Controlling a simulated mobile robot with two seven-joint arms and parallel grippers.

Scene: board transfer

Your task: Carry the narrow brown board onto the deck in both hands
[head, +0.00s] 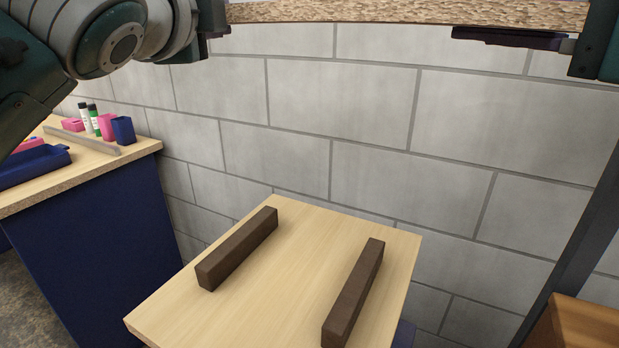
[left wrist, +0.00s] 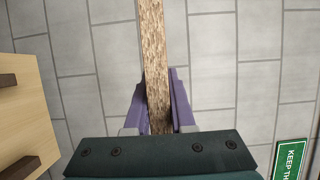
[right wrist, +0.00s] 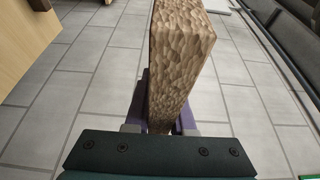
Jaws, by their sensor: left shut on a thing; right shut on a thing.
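The narrow brown board (head: 400,12), with a rough speckled face, spans the top edge of the head view, partly cut off. It is held raised, above and beyond the deck in the picture. My left gripper (left wrist: 158,100) is shut on it, with purple fingers on both sides in the left wrist view. My right gripper (right wrist: 165,105) is shut on its other end in the right wrist view. The deck (head: 285,260), a pale wooden top, is at the lower middle. Two dark brown bars (head: 238,247) (head: 354,292) lie on it, apart and roughly parallel. Nothing else lies on it.
A blue-sided bench (head: 90,255) stands at the left with a blue tray (head: 35,167), pink and blue blocks and small bottles (head: 93,120). A grey block wall (head: 310,100) is behind. A dark post (head: 575,265) and brown box (head: 580,325) are at the right.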

